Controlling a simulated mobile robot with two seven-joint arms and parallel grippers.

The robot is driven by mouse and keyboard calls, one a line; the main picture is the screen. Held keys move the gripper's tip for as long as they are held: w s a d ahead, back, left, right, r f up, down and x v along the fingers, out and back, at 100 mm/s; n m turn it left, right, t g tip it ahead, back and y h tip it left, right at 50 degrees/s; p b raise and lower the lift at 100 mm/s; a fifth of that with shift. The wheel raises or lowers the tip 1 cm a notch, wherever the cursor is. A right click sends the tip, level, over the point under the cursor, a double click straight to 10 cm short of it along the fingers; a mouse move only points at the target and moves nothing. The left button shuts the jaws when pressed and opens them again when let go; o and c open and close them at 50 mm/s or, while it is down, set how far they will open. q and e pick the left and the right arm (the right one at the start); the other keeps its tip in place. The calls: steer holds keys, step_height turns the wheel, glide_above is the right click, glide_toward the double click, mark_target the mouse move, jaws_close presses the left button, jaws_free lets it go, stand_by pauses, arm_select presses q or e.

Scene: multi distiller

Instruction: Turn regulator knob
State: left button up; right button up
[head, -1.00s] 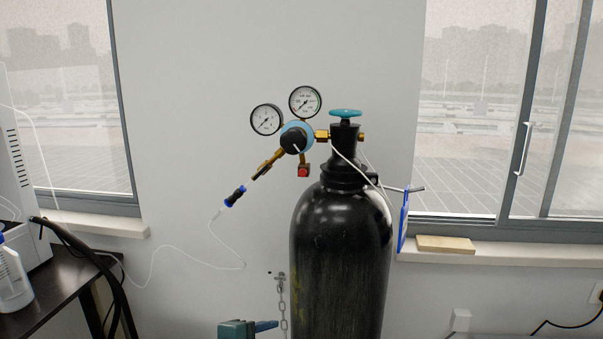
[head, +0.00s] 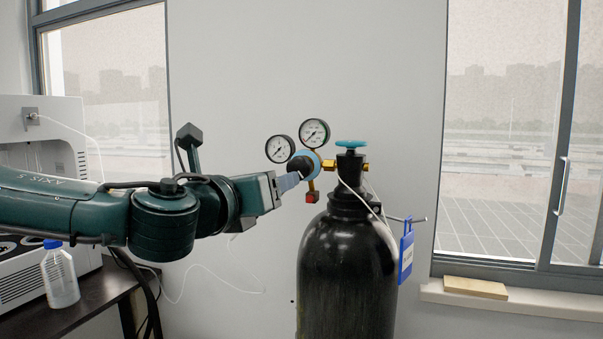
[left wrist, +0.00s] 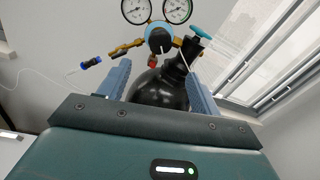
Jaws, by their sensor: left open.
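The regulator has a black knob (head: 301,166) with a light blue body behind it and two round gauges above. It sits at the neck of the black gas cylinder (head: 347,265), which has a teal valve handwheel (head: 351,144). My left gripper (head: 292,180) is at the knob's lower left in the head view and partly overlaps it. In the left wrist view the blue-grey fingers are spread wide apart, and the knob (left wrist: 158,41) shows beyond and between them. Nothing is between the fingertips. My right gripper is in neither view.
A white machine (head: 40,200) and a bottle with a blue cap (head: 60,275) stand on a dark table at left. A blue tag (head: 406,255) hangs on the cylinder's right. A wooden block (head: 475,288) lies on the window sill. A blue-black hose connector (left wrist: 91,62) hangs by the wall.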

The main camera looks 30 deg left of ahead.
mark_target(297, 169)
arm_select(q)
steer(key=w, duration=0.4)
steer(key=w+a+p, duration=0.1)
steer(key=w, duration=0.3)
steer(key=w+a, duration=0.1)
steer(key=w, duration=0.3)
steer(key=shift+w+a+r+p, duration=0.15)
steer(key=shift+w+p, duration=0.15)
steer(key=shift+w, duration=0.1)
steer(key=shift+c, duration=0.3)
steer(key=c, duration=0.9)
